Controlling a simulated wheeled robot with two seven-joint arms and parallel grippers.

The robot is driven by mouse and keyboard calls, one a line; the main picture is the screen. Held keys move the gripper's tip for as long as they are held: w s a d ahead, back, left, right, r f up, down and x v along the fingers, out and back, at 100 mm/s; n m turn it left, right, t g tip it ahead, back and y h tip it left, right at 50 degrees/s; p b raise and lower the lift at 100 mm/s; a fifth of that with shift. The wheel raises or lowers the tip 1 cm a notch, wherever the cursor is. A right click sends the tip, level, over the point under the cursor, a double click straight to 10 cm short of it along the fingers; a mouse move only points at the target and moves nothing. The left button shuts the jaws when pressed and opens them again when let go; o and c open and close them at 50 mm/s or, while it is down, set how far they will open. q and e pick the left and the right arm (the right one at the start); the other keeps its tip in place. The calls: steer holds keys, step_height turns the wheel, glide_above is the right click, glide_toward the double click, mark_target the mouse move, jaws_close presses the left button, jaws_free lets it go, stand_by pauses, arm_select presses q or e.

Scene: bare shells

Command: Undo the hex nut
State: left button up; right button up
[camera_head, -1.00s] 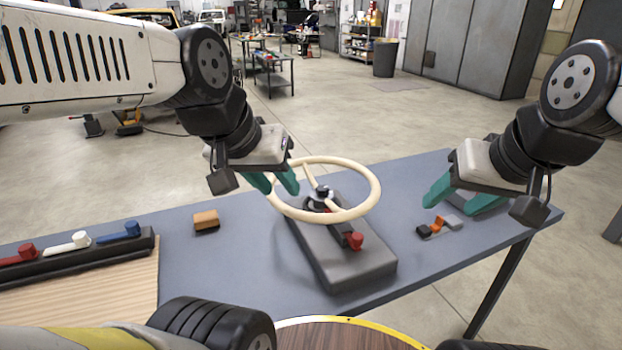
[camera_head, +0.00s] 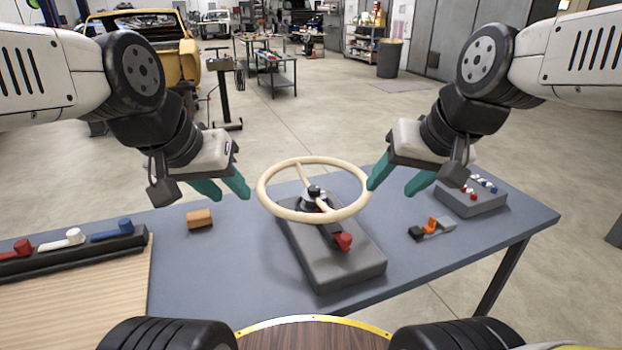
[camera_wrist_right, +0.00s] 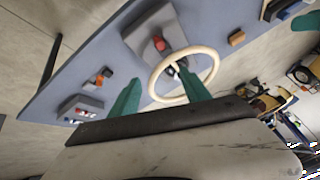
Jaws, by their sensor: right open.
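The hex nut (camera_head: 314,191) appears as a small dark piece at the hub of a cream steering wheel (camera_head: 262,187). The wheel stands on a grey base block (camera_head: 345,265) with a red-ended lever (camera_head: 343,241). My left gripper (camera_head: 234,195) is open and empty, left of the wheel and clear of its rim. My right gripper (camera_head: 391,188) is open at the wheel's right rim. One of its fingers overlaps the rim in the head view; I cannot tell if they touch. In the right wrist view the wheel (camera_wrist_right: 152,84) shows between and beyond the fingers.
An orange-brown block (camera_head: 200,218) lies left of the base. A dark rack (camera_head: 75,252) with red, white and blue handles is at far left. A small orange-and-grey piece (camera_head: 432,228) and a grey button box (camera_head: 470,200) are at right. The table's front middle is clear.

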steer(key=w+a+f+m+g, duration=0.1)
steer(key=w+a+f, duration=0.15)
steer(key=w, duration=0.35)
steer(key=w+a+f+m+g, duration=0.1)
steer(key=w+a+f, duration=0.15)
steer(key=w, duration=0.35)
steer(key=m+h, duration=0.3)
steer(key=h, duration=0.2)
glide_toward(314, 188)
steer(key=x, duration=0.8)
steer(key=shift+w+f, duration=0.15)
steer(key=shift+f, duration=0.15)
steer(key=shift+c, duration=0.4)
jaws_close()
